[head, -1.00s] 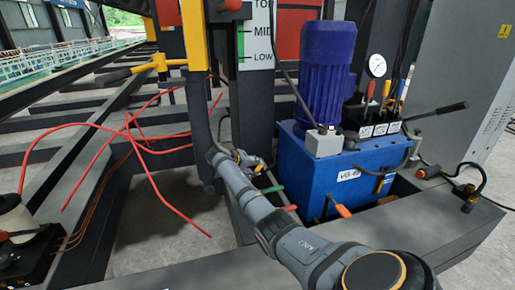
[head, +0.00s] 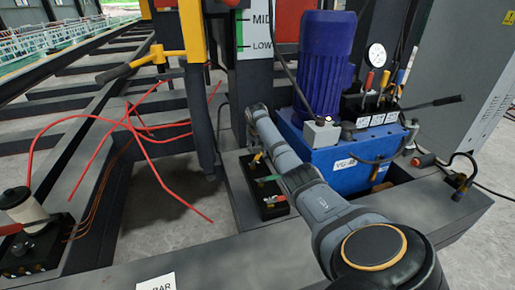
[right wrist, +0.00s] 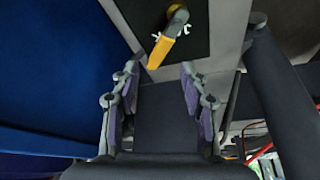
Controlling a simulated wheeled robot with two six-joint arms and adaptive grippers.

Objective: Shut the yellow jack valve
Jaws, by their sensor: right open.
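The yellow jack valve handle (head: 257,161) stands at the back of a black valve block (head: 262,205), with a green handle (head: 268,179) and a red handle (head: 273,199) in front. In the right wrist view my right gripper (right wrist: 162,72) is open and empty. The yellow handle (right wrist: 162,48) lies just beyond its fingertips, near the gap between them, apart from both fingers. My left gripper is not in view.
A blue hydraulic unit (head: 345,172) with a purple motor (head: 325,60) stands right of the arm. A dark post with a yellow lever (head: 120,74) and loose red rebars (head: 150,150) are to the left. A dark beam borders the front.

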